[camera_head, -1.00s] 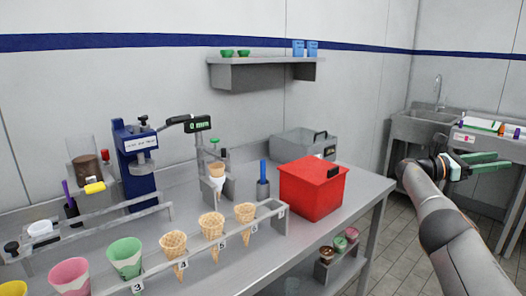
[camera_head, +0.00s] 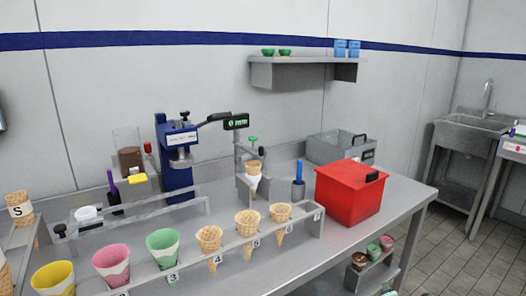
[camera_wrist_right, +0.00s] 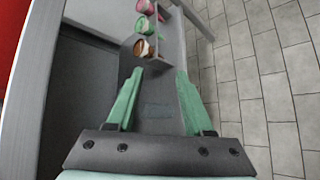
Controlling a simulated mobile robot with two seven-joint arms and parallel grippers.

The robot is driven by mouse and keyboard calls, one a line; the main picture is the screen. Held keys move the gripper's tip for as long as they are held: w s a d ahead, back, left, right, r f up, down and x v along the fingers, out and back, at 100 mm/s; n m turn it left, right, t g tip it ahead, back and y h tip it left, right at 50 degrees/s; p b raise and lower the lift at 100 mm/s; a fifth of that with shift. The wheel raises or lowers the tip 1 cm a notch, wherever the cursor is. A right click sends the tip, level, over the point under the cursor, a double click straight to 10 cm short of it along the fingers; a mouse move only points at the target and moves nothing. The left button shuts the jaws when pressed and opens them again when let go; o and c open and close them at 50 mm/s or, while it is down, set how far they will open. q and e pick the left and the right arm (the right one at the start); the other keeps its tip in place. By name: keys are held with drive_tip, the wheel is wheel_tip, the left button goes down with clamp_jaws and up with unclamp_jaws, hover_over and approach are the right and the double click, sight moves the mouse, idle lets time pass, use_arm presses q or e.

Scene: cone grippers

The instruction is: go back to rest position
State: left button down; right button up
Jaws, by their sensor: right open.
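My right gripper (camera_wrist_right: 159,88) shows in the right wrist view with its two green fingers spread apart and nothing between them. It points towards a low grey shelf holding several small tubs (camera_wrist_right: 144,26), above a tiled floor. The head view shows neither gripper clearly. My left gripper is in no view.
A steel table carries a rack (camera_head: 190,268) of numbered cones, a blue press (camera_head: 178,160), a red box (camera_head: 348,193) and a grey container (camera_head: 338,148). The tubs (camera_head: 373,251) sit on a shelf below its right end. A sink (camera_head: 470,133) stands at right; floor between is clear.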

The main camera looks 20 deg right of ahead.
drive_tip(key=s+a+f+m+y, duration=0.25)
drive_tip(key=s+a+y, duration=0.2)
drive_tip(key=a, duration=0.65)
drive_tip(key=s+a+f+m+y, duration=0.25)
drive_tip(key=s+a, duration=0.35)
drive_tip(key=a, duration=0.5)
drive_tip(key=s+a+f+m+y, duration=0.25)
drive_tip(key=s+a+y, duration=0.2)
drive_tip(key=a, duration=0.75)
drive_tip(key=a+r+m, duration=0.2)
drive_tip(key=a+m, duration=0.3)
drive_tip(key=a, duration=0.5)
use_arm(q)
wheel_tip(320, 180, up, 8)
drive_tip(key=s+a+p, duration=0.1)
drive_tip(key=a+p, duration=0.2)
drive_tip(key=p, duration=0.7)
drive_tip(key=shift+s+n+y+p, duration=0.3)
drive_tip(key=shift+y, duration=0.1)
use_arm(e)
wheel_tip(320, 180, up, 8)
drive_tip(key=s+d+t, duration=0.1)
drive_tip(key=d, duration=0.1)
drive_tip(key=shift+d+h, duration=0.15)
drive_tip(key=shift+h, duration=0.2)
drive_tip(key=shift+f+m, duration=0.15)
drive_tip(key=shift+m, duration=0.1)
